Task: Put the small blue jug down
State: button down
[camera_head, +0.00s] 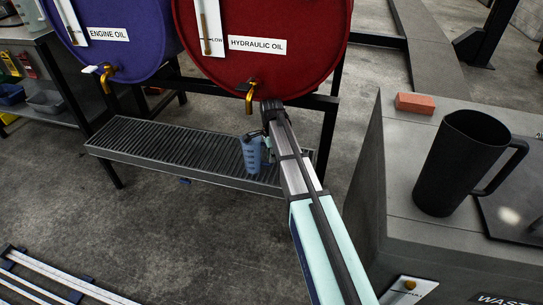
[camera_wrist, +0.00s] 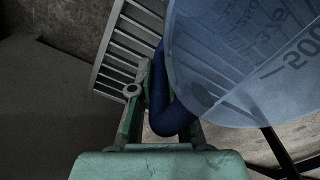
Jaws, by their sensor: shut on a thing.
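The small blue jug (camera_head: 252,155) is translucent with dark scale marks. In the head view it is upright, in front of the slatted drip tray (camera_head: 150,142), below the hydraulic oil tap (camera_head: 250,92). I cannot tell whether its base touches the slats. My gripper (camera_head: 267,143) is at the jug's right side, partly hidden by my arm. In the wrist view the jug's body (camera_wrist: 245,60) fills the upper right, and my gripper (camera_wrist: 165,110) is shut on its dark blue handle (camera_wrist: 180,118).
A red hydraulic oil drum (camera_head: 265,65) and a blue engine oil drum (camera_head: 125,55) stand above the tray. At right, a grey waste cabinet (camera_head: 400,150) carries a black jug (camera_head: 460,165) and an orange block (camera_head: 415,103). Open floor (camera_head: 170,230) lies in front.

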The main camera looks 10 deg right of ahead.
jog(key=c, duration=1.2)
grip_release()
jog(key=shift+o, duration=0.2)
notch_tip(320, 180, up, 12)
jog(key=p, duration=0.4)
jog(key=shift+r, duration=0.1)
